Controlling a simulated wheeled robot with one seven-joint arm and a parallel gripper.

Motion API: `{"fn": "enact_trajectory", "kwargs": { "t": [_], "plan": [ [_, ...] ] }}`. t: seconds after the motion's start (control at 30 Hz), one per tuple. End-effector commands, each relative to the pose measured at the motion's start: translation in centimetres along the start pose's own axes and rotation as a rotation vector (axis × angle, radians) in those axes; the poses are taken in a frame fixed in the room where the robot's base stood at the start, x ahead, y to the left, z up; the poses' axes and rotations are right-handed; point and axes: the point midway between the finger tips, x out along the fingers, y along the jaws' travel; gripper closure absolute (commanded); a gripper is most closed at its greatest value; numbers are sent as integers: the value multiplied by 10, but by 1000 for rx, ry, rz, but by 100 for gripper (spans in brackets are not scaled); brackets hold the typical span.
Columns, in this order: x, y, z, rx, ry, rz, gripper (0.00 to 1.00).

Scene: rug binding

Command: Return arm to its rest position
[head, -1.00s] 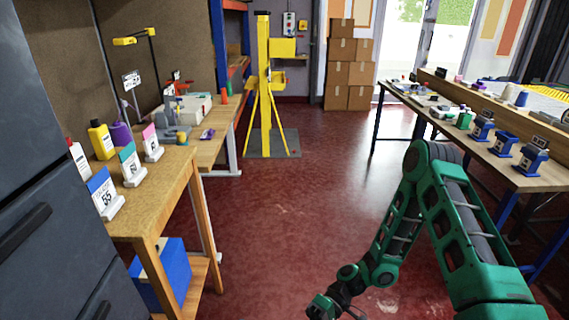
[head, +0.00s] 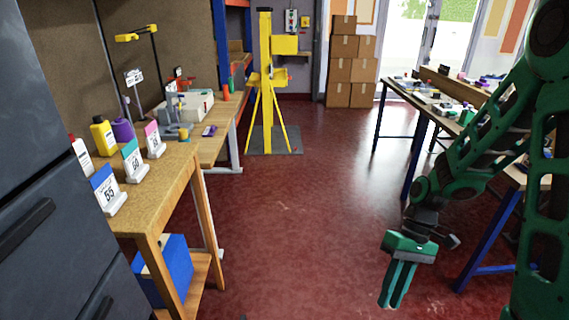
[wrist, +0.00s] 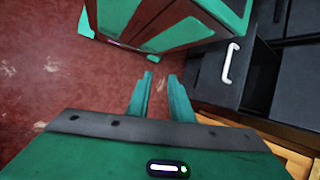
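My green arm crosses the right side of the head view, raised and folded. My gripper (head: 392,300) hangs with its fingers pointing down over the red floor, right of the middle. In the wrist view, my gripper (wrist: 161,77) shows two green fingers with a gap between them. Nothing is held between them.
A wooden bench (head: 172,185) with bottles and numbered cards stands at left, beside a dark cabinet (head: 60,215). A workbench (head: 425,112) at right is partly hidden by my arm. A yellow stand (head: 265,85) and cardboard boxes (head: 340,62) are at the back. The middle floor is clear.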

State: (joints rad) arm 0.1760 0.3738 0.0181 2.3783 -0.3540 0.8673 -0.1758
Motion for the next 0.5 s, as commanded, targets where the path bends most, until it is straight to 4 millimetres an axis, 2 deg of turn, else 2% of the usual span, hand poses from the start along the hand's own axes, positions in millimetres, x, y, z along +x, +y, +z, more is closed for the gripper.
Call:
{"fn": "enact_trajectory", "kwargs": {
  "t": [0.03,0.2,0.5],
  "plan": [
    [-14,6,8,34,30,31,80],
    [-51,24,38,160,111,117,80],
    [-104,46,104,397,268,217,80]
  ]
}}
